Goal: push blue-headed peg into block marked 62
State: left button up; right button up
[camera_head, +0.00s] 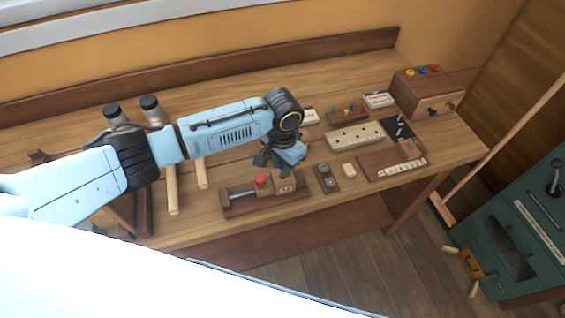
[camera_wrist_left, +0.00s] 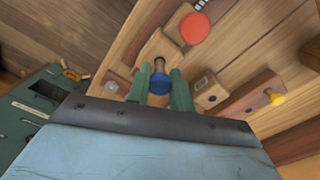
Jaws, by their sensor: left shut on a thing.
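My left gripper (camera_head: 285,158) is low over the bench, just behind a wooden clamp fixture with a red knob (camera_head: 261,180). In the left wrist view the green fingers (camera_wrist_left: 160,88) are shut on the blue-headed peg (camera_wrist_left: 159,78). The blue head sits between the fingertips and the wooden shaft points away from the gripper, toward a light wooden block (camera_wrist_left: 155,46). I cannot tell whether the shaft's tip is inside that block. A small block with a pale label (camera_wrist_left: 207,90) is beside the right finger; its number is unreadable. My right gripper is out of view.
A red knob (camera_wrist_left: 195,28) is near the fingers. A yellow-headed peg (camera_wrist_left: 277,98) is at the right. On the bench are a pale board with holes (camera_head: 355,137), a dark tray with pale tiles (camera_head: 392,163) and a box with coloured knobs (camera_head: 425,92).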

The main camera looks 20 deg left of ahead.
pick_arm(q)
jog(key=shift+f+b, duration=0.35)
jog(key=shift+f, duration=0.6)
jog(key=shift+s, duration=0.1)
jog(key=o, duration=1)
jog(key=shift+r, duration=0.1)
notch_tip(320, 180, up, 3)
jog(key=p, duration=0.3)
jog(key=shift+r+p, duration=0.2)
jog(key=shift+p, duration=0.2)
notch_tip(320, 180, up, 3)
jog(key=shift+r+p, duration=0.2)
jog(key=shift+p, duration=0.3)
jog(key=shift+r, duration=0.55)
